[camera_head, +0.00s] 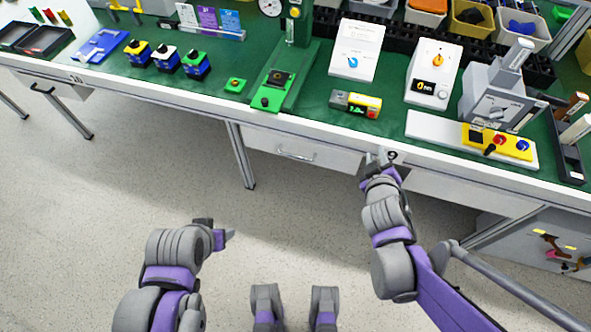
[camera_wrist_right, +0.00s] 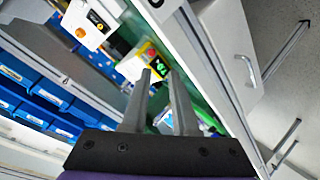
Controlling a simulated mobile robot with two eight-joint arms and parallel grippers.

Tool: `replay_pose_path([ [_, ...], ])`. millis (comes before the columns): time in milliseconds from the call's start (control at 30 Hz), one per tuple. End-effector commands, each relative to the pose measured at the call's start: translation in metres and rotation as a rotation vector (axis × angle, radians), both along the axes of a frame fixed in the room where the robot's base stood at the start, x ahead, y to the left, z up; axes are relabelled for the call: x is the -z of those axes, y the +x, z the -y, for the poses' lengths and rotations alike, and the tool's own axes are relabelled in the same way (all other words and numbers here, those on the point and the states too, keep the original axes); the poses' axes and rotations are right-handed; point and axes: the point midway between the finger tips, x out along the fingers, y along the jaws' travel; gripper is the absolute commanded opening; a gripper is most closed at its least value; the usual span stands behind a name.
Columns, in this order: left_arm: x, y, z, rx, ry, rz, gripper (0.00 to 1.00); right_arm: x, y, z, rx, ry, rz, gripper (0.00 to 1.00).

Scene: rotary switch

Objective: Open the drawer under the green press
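The green press (camera_head: 285,75) stands on the bench, left of the picture's middle at the top in the head view. Below it, the white drawer (camera_head: 330,159) sits flush under the bench edge, with a bar handle (camera_head: 295,155) on its front. A white drawer front with a bar handle (camera_wrist_right: 247,70) also shows at the right in the right wrist view. My right gripper (camera_head: 374,160) is at the bench edge, right of the handle and apart from it. Its fingers (camera_wrist_right: 160,72) are parted and empty. My left gripper (camera_head: 230,235) is low over the floor; its fingers are unclear.
A numbered tag (camera_head: 392,156) is on the bench edge beside my right gripper. A table leg (camera_head: 241,155) stands left of the drawer. Switch boxes, including a white one with an orange knob (camera_head: 434,75), stand on the bench. The floor before the drawer is clear.

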Motion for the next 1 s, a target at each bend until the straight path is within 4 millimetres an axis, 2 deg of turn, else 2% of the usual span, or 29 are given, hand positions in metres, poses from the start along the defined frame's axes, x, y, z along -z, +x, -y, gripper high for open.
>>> replay_pose_path([
  [33,0.025,0.000,0.000,0.000,0.000,-0.008,0.59,0.025,0.016,-0.010,-0.070,-0.070,0.052,0.27],
  [167,0.063,0.001,0.000,0.000,0.000,-0.021,0.59,0.066,0.044,-0.046,-0.280,-0.257,0.191,0.27],
  [200,0.074,0.001,0.000,0.000,0.000,-0.025,0.59,0.081,0.049,-0.059,-0.350,-0.313,0.229,0.27],
  [400,0.119,0.005,0.000,0.000,0.000,-0.040,0.59,0.156,0.050,-0.121,-0.659,-0.517,0.356,0.27],
  [500,0.130,0.007,0.000,0.000,0.000,-0.043,0.59,0.179,0.043,-0.140,-0.758,-0.573,0.387,0.27],
  [600,0.133,0.007,0.000,0.000,0.000,-0.045,0.59,0.190,0.039,-0.149,-0.808,-0.600,0.401,0.27],
  [733,0.132,0.007,0.000,0.000,0.000,-0.044,0.59,0.193,0.045,-0.155,-0.824,-0.608,0.406,0.27],
  [1000,0.132,0.007,0.000,0.000,0.000,-0.044,0.59,0.198,0.088,-0.178,-0.823,-0.606,0.406,0.27],
])
